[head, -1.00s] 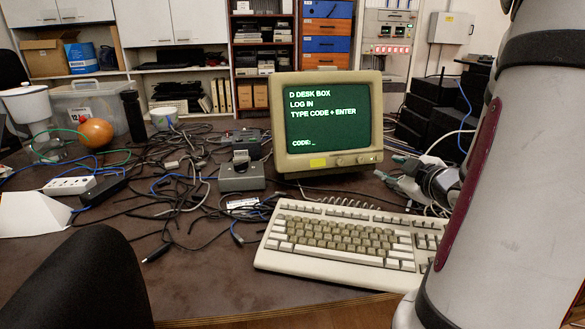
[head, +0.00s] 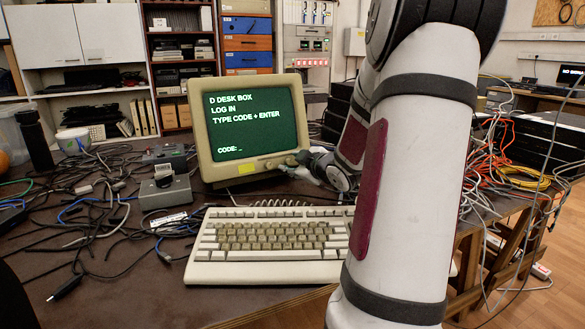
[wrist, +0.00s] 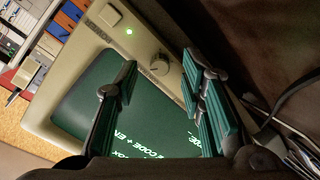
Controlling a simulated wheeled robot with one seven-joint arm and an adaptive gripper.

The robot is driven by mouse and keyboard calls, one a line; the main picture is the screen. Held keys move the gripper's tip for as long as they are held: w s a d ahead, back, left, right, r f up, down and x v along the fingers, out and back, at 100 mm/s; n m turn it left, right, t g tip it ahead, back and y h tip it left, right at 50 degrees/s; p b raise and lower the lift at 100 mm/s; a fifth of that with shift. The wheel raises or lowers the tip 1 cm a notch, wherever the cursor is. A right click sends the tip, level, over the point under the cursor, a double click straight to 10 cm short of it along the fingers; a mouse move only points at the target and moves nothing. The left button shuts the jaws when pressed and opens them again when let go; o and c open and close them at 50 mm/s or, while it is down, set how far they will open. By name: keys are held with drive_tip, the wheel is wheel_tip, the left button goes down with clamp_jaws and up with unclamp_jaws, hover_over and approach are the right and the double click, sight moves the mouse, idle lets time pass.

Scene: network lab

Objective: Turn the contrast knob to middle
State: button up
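The cream monitor (head: 200,165) with a green login screen stands on the dark desk. Small round knobs (head: 268,164) sit on its lower bezel. In the wrist view one grey knob (wrist: 160,68) shows on the bezel, with a green light (wrist: 129,31) and a square button (wrist: 110,13) beyond it. My gripper (head: 302,165) is at the monitor's lower right corner. In the wrist view its teal-padded fingers (wrist: 163,70) are apart, with the knob seen between their tips. I see no contact. The right finger covers part of the bezel. Knob labels and pointer are too small to read.
A beige keyboard (head: 268,238) lies in front of the monitor. A grey box (head: 165,190) and tangled black cables (head: 105,215) cover the desk to its left. Dark stacked equipment (head: 338,100) stands behind right. Colourful cables (head: 500,160) hang at the right edge.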

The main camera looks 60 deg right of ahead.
drive_tip(key=shift+w+d, duration=0.1)
drive_tip(key=shift+w, duration=0.2)
clamp_jaws()
drive_tip(key=shift+f, duration=0.1)
drive_tip(key=n+b, duration=0.2)
drive_tip(key=n, duration=0.1)
drive_tip(key=shift+f, duration=0.1)
drive_tip(key=shift+n+b, duration=1.35)
drive_tip(key=shift+n, duration=0.35)
drive_tip(key=shift+s, duration=0.1)
